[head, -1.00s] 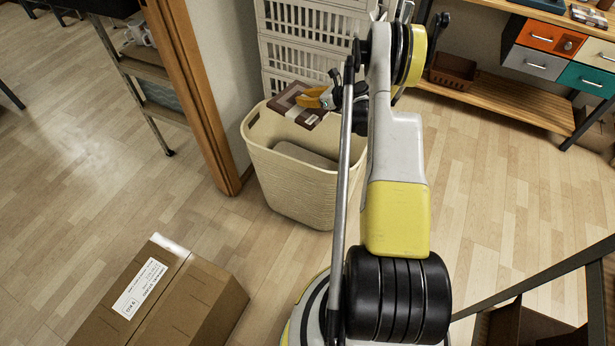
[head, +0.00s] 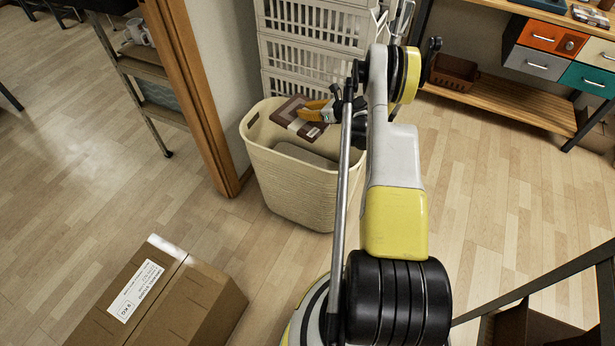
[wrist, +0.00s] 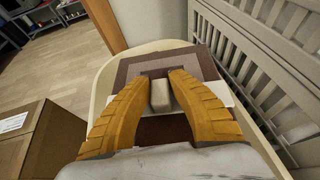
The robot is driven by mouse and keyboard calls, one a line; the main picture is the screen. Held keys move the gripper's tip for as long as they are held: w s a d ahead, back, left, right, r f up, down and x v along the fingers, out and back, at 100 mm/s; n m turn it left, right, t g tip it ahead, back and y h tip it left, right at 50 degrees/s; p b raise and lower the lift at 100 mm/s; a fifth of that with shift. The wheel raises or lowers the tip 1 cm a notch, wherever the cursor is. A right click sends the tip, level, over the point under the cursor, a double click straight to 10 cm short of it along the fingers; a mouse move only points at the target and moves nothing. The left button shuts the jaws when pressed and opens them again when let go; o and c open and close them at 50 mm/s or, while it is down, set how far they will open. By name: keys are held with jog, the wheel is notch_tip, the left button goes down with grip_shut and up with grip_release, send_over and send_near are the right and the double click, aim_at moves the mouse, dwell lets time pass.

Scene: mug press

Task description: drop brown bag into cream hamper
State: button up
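The brown bag (head: 292,108), flat with a pale label band, is at the mouth of the cream hamper (head: 290,187), over its back part. My gripper (head: 312,113) has yellow fingers closed in on the bag's right side and appears to hold it. In the wrist view the fingertips (wrist: 165,74) meet the bag at a dark slot near its middle, with a small gap between them. The bag (wrist: 200,65) lies within the outline of the hamper rim (wrist: 104,88) there. The bag's underside and its exact height over the rim are hidden.
Cream slatted crates (head: 315,45) stand stacked right behind the hamper. A wooden post (head: 195,95) rises at its left. A cardboard box (head: 160,300) sits on the floor at front left. A workbench with coloured drawers (head: 560,45) is at back right.

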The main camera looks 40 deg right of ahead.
jog(key=o, duration=0.3)
jog(key=v, duration=1.2)
